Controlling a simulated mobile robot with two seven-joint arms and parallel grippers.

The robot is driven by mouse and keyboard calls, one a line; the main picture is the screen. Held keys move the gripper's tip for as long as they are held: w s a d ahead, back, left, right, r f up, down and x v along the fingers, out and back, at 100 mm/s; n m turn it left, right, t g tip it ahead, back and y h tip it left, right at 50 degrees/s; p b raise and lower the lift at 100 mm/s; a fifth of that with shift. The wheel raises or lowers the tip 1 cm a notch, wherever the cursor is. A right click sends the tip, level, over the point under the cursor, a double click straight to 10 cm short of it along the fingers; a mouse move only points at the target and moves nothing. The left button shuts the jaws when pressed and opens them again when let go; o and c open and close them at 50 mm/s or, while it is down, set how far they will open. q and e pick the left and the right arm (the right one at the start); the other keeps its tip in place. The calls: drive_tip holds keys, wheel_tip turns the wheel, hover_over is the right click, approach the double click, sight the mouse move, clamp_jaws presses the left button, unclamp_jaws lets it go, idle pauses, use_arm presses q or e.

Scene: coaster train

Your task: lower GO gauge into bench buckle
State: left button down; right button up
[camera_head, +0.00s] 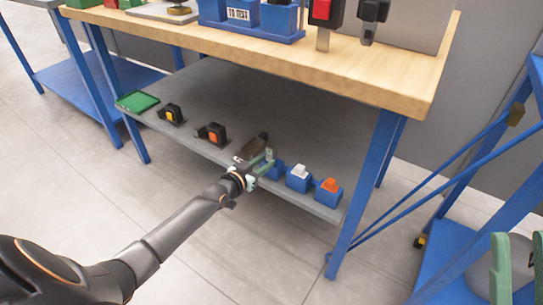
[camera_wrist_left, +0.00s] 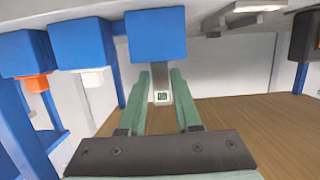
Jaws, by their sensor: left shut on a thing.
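My left gripper (camera_head: 262,165) reaches to the front of the grey lower shelf. The holder also shows in the head view (camera_head: 274,170), partly hidden by the gripper. A red buckle (camera_head: 321,10) stands on the bench top; I cannot tell whether it is the bench buckle. My right gripper (camera_head: 519,268) is open and empty at the lower right.
Beside the gauge's holder stand blue blocks with a white piece (camera_head: 299,178) and an orange piece (camera_head: 328,191). Black buckles (camera_head: 171,115) and a green tray (camera_head: 137,102) lie left on the shelf. The wooden bench top (camera_head: 270,50) overhangs it. A blue leg (camera_head: 365,190) stands right.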

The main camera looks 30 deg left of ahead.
use_arm(q)
wheel_tip(320, 180, up, 6)
drive_tip(key=p, duration=0.5)
drive_tip(key=shift+p, duration=0.3)
idle(0.5)
drive_tip(key=shift+f+p+v, duration=0.25)
drive_tip(key=shift+p+v, duration=0.4)
drive_tip(key=shift+v, duration=0.3)
drive_tip(key=shift+f+p+v, duration=0.2)
drive_tip(key=shift+p+v, duration=0.5)
drive_tip(key=shift+v, duration=0.25)
drive_tip(key=shift+f+p+v, duration=0.25)
drive_tip(key=shift+p+v, duration=0.4)
drive_tip(key=shift+v, duration=0.3)
drive_tip(key=shift+s+d, duration=0.1)
drive_tip(key=shift+s, duration=0.1)
